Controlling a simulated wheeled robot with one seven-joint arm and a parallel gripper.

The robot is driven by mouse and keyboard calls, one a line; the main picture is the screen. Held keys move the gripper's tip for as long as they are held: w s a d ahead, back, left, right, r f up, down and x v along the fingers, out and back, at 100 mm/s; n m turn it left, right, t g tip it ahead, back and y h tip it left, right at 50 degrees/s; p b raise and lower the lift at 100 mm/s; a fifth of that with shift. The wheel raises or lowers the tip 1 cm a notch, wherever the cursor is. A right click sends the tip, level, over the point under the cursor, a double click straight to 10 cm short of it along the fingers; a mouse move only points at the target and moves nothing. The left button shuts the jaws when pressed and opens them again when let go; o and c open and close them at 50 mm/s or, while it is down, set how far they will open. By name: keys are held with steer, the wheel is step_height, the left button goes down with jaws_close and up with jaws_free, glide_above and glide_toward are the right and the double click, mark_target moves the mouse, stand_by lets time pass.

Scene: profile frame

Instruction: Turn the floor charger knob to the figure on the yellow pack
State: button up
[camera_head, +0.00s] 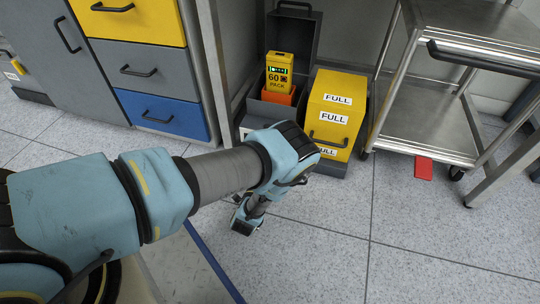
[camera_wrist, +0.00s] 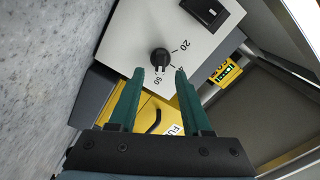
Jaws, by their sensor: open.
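The yellow pack (camera_head: 278,75), marked 60 PACK with a small green display, stands upright in an orange holder on the floor charger (camera_head: 252,123). My arm hides much of the charger in the head view. In the wrist view, the charger's pale panel (camera_wrist: 205,45) carries a round black knob (camera_wrist: 160,57). Figures 20, a partly hidden 4-something and what looks like 60 surround the knob. I cannot tell surely where its pointer aims. My gripper (camera_wrist: 159,74) is open and empty. Its green fingertips frame the lower side of the knob, apparently short of it.
A black rocker switch (camera_wrist: 207,12) sits on the panel. A yellow bin marked FULL (camera_head: 335,105) stands right of the charger. A steel trolley (camera_head: 430,100) is farther right, with a red piece (camera_head: 423,168) on the floor. Drawers (camera_head: 150,70) stand left. The front floor is clear.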

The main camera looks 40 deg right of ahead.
steer(key=p+v, duration=0.1)
steer(key=v, duration=0.5)
steer(key=shift+a, duration=0.2)
